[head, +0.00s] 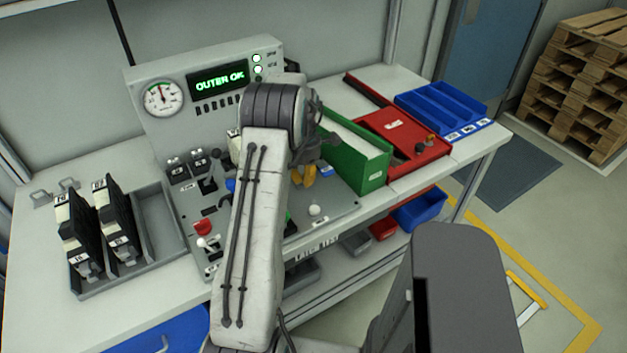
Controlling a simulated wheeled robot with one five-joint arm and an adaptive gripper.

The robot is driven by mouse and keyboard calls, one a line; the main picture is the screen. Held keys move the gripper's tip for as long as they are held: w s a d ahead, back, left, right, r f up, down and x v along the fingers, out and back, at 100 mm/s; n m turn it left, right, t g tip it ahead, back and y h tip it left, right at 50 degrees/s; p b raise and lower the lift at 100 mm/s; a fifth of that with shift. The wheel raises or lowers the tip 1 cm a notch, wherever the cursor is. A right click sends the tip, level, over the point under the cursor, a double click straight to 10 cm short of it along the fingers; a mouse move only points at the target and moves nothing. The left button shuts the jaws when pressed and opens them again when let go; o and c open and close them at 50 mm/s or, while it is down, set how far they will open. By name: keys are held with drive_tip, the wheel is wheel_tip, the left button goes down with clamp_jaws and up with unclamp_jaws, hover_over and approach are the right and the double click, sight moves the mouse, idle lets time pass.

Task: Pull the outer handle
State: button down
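The test panel (345,205) sits on the bench, with a front label that seems to read "LATCH TEST". Its upright back carries a green-lit display (218,83) reading "OUTER OK" and a round gauge (163,98). My arm stands in front of the panel and hides its middle. The end of my arm shows only partly, past the dark elbow; my gripper's fingers cannot be made out. Yellow parts (309,174) show just below it, and I cannot tell whether they are a handle or touch my gripper. Which control is the outer handle is unclear.
A black lever (208,185), a red knob (203,228) and a white ball knob (315,210) stand on the panel. A grey tray (160,225) with black units is left. A green bin (372,172), red tray (432,150) and blue tray (455,98) are right.

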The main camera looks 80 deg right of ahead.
drive_tip(key=s+a+r+b, duration=0.1)
drive_tip(key=s+a+r, duration=0.1)
drive_tip(key=r, duration=0.7)
drive_tip(key=shift+s+a+r+b, duration=0.3)
drive_tip(key=shift+a+b, duration=0.1)
drive_tip(key=shift+a, duration=0.1)
idle(0.7)
